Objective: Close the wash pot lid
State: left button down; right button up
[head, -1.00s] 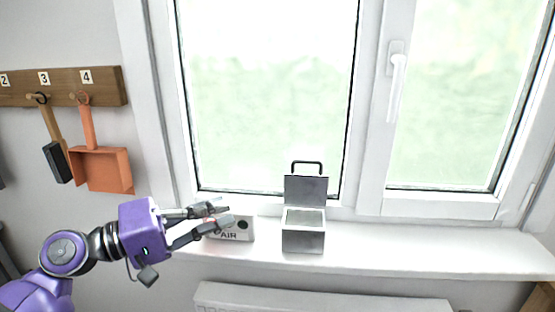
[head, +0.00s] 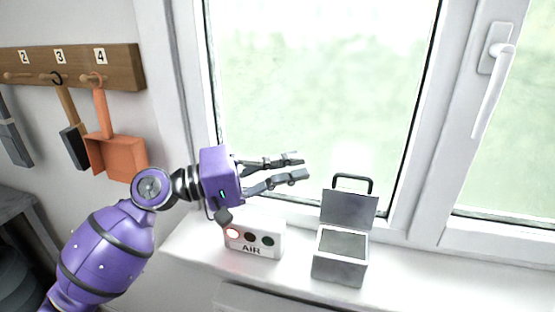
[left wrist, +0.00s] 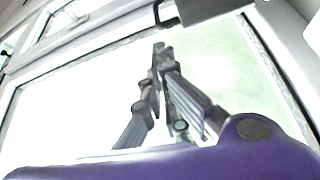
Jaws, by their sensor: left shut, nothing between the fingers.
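The wash pot (head: 340,268) is a grey metal box standing on the white windowsill. Its lid (head: 349,207) stands up at the back, open, with a dark loop handle (head: 352,178) on top. The lid also shows at the top of the left wrist view (left wrist: 205,8), partly cut off by the frame edge. My left gripper (head: 301,167) is shut and empty. In the picture it is up and to the left of the lid, apart from it, with its fingers pointing right. Its fingers fill the middle of the left wrist view (left wrist: 161,58). My right gripper is in neither view.
A white box marked AIR (head: 256,240) with a lit red light stands on the sill (head: 190,245), left of the pot. The window glass is close behind. A wooden rack (head: 70,68) with hanging tools is on the left wall. The sill right of the pot is clear.

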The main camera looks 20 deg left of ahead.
pick_arm(q)
jog(key=p+x, duration=0.1)
jog(key=x, duration=0.4)
jog(key=shift+w+f, duration=0.1)
jog(key=shift+w, duration=0.2)
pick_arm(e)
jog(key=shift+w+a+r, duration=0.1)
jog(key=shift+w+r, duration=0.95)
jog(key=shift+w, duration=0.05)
pick_arm(q)
jog(key=shift+d, duration=0.1)
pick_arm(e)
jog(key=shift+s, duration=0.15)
